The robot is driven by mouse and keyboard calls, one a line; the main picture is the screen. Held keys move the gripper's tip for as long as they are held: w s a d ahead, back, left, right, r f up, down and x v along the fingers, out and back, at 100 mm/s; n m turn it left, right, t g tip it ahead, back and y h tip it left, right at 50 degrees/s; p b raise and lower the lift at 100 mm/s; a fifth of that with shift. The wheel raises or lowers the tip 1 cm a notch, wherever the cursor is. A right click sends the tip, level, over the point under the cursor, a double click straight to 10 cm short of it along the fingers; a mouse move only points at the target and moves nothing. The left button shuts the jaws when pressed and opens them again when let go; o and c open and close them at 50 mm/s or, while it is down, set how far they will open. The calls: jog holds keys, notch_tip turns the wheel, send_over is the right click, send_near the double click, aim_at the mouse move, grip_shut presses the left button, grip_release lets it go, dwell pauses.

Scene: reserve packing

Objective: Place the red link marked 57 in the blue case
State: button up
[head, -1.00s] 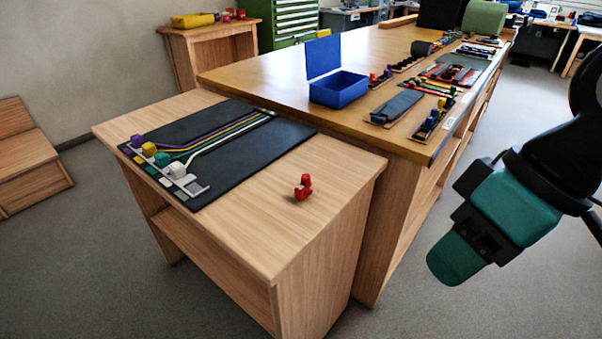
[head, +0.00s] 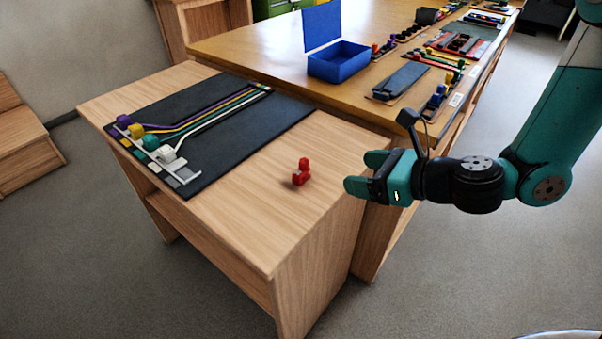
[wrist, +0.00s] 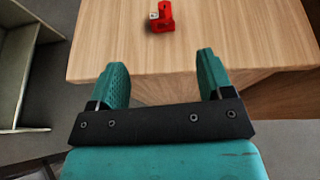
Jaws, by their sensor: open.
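The red link (head: 301,172) stands on bare wood near the right edge of the low wooden table, right of the dark mat. In the wrist view the red link (wrist: 162,18) shows at the top, ahead of the jaws, with a pale patch on its left side; I cannot read a number. The blue case (head: 340,64) stands on the higher bench behind, its lid (head: 322,26) raised. My gripper (head: 360,173) is open and empty, to the right of the link and apart from it. Both fingers also show in the wrist view (wrist: 162,80).
A dark mat (head: 237,137) on the low table (head: 245,215) carries purple, yellow, green and white pieces with coloured strips. The long bench (head: 270,55) holds several trays and tools to the right of the case. Floor is clear at the right.

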aim_at(304, 165)
jog(key=p+x, duration=0.3)
jog(key=x, duration=0.9)
jog(key=shift+d, duration=0.1)
jog(key=shift+p+x, duration=0.9)
jog(key=shift+x, duration=1.85)
jog(key=shift+r, duration=0.25)
jog(key=c, duration=1.2)
jog(key=shift+o, duration=0.2)
